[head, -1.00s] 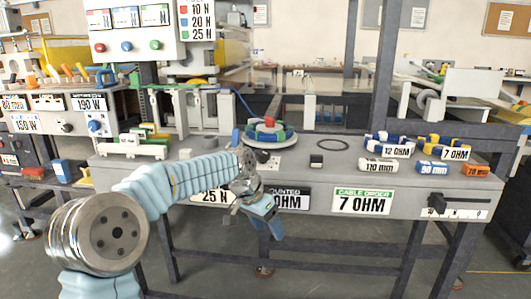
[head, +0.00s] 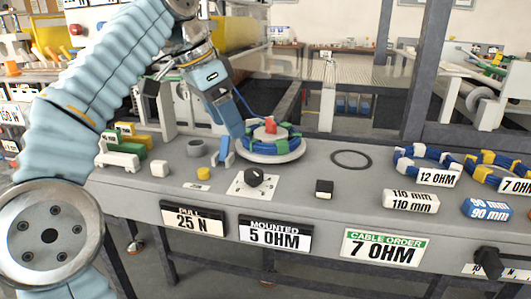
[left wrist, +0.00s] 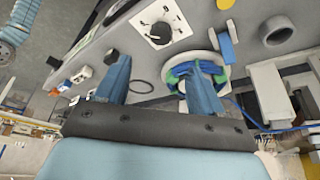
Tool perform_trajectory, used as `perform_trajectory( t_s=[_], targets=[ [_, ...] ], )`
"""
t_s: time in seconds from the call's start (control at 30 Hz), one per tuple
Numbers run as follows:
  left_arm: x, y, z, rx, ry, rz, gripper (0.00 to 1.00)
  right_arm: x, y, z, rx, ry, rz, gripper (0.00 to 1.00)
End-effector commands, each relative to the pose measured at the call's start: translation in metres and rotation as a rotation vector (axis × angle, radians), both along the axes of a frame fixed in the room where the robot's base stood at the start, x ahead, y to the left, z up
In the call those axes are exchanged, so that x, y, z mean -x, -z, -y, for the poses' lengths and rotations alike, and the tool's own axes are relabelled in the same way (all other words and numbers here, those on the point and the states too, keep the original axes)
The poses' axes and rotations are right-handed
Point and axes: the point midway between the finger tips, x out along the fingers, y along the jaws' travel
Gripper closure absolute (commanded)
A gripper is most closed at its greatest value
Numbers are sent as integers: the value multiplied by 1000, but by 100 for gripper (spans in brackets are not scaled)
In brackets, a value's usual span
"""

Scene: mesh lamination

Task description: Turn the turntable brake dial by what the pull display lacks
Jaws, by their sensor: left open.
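The black brake dial (head: 254,178) sits on a white plate on the bench front, before the turntable (head: 272,154). The dial also shows in the left wrist view (left wrist: 159,32), beyond the fingers. The turntable carries a blue and green coil (head: 286,139) with a red piece on top. The pull display (head: 193,218) reads 25 N. My left gripper (head: 232,125) is open above the bench, beside the turntable in the head view. In the left wrist view its two fingers (left wrist: 160,80) stand apart with nothing held between them. My right gripper is not in view.
Displays read mounted 5 OHM (head: 274,235) and cable order 7 OHM (head: 385,248). A yellow cylinder (head: 203,174), grey ring (head: 195,148) and blue upright piece (head: 227,156) stand near the dial. A black-topped block (head: 324,188) is to its right. Coils (head: 424,160) lie farther right.

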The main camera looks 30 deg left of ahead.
Motion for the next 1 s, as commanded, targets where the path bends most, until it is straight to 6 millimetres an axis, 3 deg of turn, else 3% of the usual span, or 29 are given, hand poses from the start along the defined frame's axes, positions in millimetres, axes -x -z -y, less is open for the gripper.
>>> perform_trajectory(
  t_s=[0.17, 0.5, 0.7, 1.0],
  targets=[
    [3, 8, 0, -2, 2, 2, 32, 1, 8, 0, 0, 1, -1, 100],
    [-21, 79, 16, -1, 3, 1, 32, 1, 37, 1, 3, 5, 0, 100],
    [-33, 110, 23, -1, 1, 1, 32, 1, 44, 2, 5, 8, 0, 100],
    [-39, 123, 26, -1, 1, 3, 32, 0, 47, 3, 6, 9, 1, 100]
  ],
)
